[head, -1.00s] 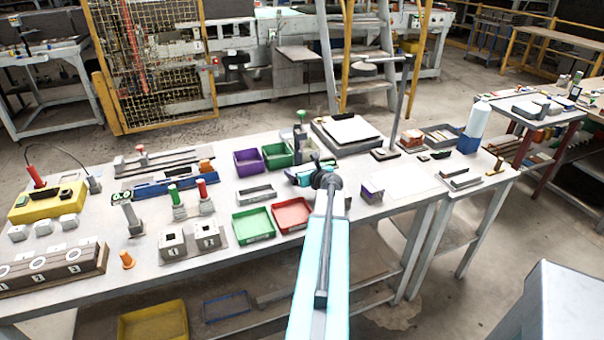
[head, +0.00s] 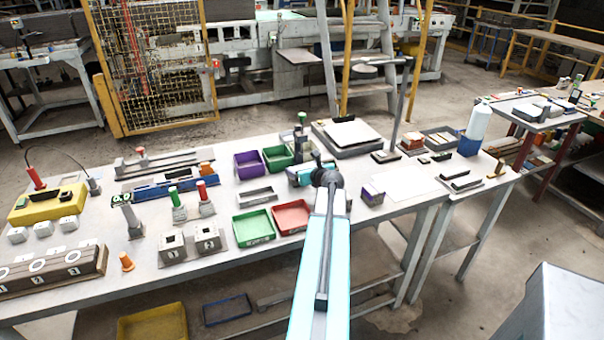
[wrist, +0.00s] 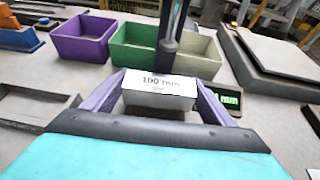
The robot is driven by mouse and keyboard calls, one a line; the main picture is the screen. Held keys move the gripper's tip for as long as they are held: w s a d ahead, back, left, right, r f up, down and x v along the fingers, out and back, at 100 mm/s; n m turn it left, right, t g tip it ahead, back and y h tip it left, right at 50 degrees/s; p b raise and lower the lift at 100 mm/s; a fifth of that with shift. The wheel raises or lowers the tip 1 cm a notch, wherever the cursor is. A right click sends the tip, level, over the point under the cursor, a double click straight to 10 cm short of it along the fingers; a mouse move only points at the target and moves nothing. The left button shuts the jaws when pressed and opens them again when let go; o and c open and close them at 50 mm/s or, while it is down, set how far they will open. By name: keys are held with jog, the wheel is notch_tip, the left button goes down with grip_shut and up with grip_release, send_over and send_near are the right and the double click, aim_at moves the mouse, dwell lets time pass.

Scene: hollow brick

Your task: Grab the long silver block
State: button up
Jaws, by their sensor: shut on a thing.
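In the wrist view, my gripper (wrist: 160,84) has two purple fingers, one on each side of a pale silver-grey block (wrist: 160,101). They are closed on it. The block's upper face has a white label with dark print starting with "100". I cannot tell the block's full length or whether it touches the table. In the head view, my teal gripper (head: 303,177) is over the table, right of the purple and green bins. My arm hides most of the gripper, and the held block cannot be made out there.
A purple bin (wrist: 83,38), a green bin (wrist: 133,45) and a scale (wrist: 277,60) lie beyond the gripper. A dark upright post crosses the wrist view behind the block. Red (head: 291,217) and green (head: 253,226) trays sit at the table's front. A white sheet (head: 408,184) lies to the right.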

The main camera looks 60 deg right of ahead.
notch_tip(320, 180, up, 2)
jog(key=shift+s, duration=0.1)
jog(key=s+a, duration=0.2)
jog(key=s, duration=0.1)
jog(key=s+a+b, duration=0.1)
jog(key=s+a, duration=0.1)
jog(key=s, duration=0.2)
jog(key=s+a+r+b, duration=0.1)
jog(key=s+a, duration=0.1)
jog(key=s, duration=0.2)
jog(key=shift+s+a, duration=0.15)
jog(key=shift+s, duration=0.05)
jog(key=shift+s+r, duration=0.15)
jog(key=shift+r, duration=0.05)
jog(key=shift+p, duration=0.75)
jog(key=shift+s+r+p, duration=0.1)
jog(key=shift+p, duration=1.1)
jog(key=p, duration=0.5)
jog(key=shift+s+a, duration=0.2)
jog(key=shift+s, duration=0.15)
jog(key=s+p, duration=0.1)
jog(key=p, duration=0.4)
jog(key=shift+a, duration=0.3)
jog(key=shift+s+a+f+p, duration=0.15)
jog(key=shift+f+p, duration=0.05)
jog(key=shift+p, duration=0.7)
jog(key=shift+a, duration=0.1)
